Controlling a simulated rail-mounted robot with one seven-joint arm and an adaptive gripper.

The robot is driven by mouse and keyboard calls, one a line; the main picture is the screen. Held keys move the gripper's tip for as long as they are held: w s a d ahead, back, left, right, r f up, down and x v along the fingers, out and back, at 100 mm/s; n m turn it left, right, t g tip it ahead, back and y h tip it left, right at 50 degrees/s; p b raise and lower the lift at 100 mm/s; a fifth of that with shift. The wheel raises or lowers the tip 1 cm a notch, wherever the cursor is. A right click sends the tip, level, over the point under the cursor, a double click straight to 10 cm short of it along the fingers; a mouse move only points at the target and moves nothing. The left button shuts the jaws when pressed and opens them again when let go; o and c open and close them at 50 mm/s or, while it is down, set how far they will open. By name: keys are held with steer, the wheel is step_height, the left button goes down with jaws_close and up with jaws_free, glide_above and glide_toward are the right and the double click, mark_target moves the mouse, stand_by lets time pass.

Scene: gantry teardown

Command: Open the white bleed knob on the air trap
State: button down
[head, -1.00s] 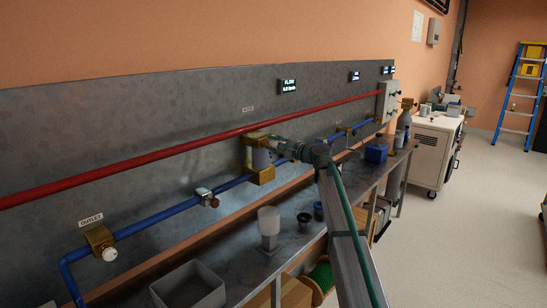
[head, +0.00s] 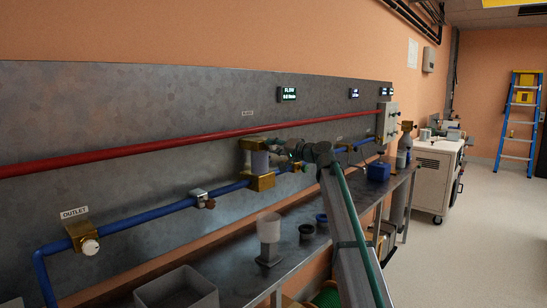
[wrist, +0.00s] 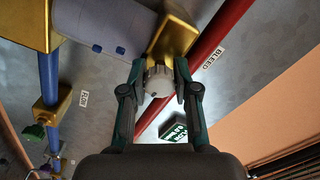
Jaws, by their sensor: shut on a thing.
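The air trap is a grey-blue cylinder (head: 259,163) between brass blocks on the wall panel; its cylinder also shows in the wrist view (wrist: 112,28). The white bleed knob (wrist: 158,81) sticks out from the brass block (wrist: 177,37), below the BLEED label (wrist: 213,58). My gripper (wrist: 160,85) has one finger on each side of the knob and is shut on it. In the head view, my gripper (head: 281,146) is at the top of the trap, and the knob is hidden there.
A white outlet knob (head: 90,247) is at the lower left. A bench (head: 300,268) below holds a grey bin (head: 178,290), a pale cup (head: 268,228) and a blue box (head: 378,171).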

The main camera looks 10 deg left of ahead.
steer(key=shift+n+b, duration=0.7)
steer(key=shift+n, duration=0.1)
steer(key=c, duration=0.9)
jaws_free()
steer(key=shift+o, duration=0.2)
steer(key=v, duration=1.2)
steer(key=shift+d+r, duration=0.1)
